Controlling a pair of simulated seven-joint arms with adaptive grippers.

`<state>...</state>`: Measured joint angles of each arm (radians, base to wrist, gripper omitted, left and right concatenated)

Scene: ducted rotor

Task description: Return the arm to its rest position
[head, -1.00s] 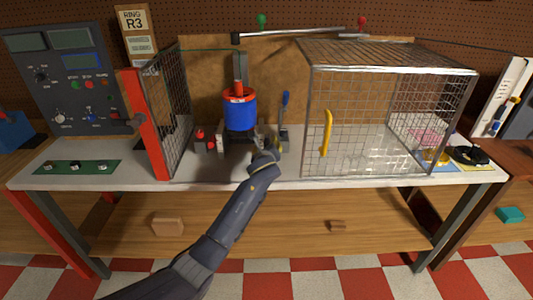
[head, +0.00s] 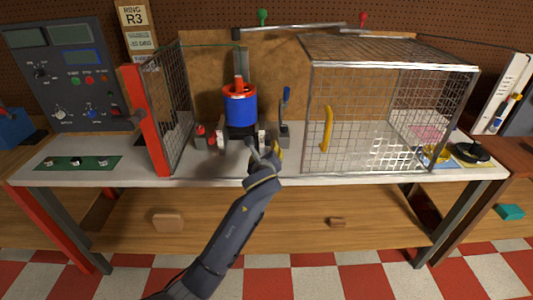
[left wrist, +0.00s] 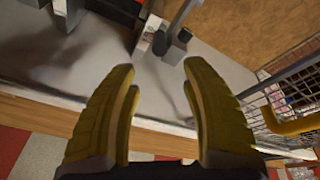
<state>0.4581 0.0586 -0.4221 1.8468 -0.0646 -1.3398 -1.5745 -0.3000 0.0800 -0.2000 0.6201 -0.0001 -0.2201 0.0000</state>
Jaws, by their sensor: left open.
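My left gripper (head: 265,154) is at the front edge of the white bench (head: 90,175) in the head view, in front of the blue and red ducted rotor (head: 239,108). In the left wrist view its two yellow fingers (left wrist: 158,80) are spread apart with nothing between them. The bench top and a lever base (left wrist: 165,45) lie beyond the fingertips. My left arm reaches up from the bottom of the head view. My right gripper is not in either view.
A wire cage (head: 385,105) with a yellow handle (head: 327,128) stands to the right of the gripper. A red-edged mesh panel (head: 147,120) stands to the left. A blue-handled lever (head: 285,105) is behind the gripper. The floor in front of the bench is clear.

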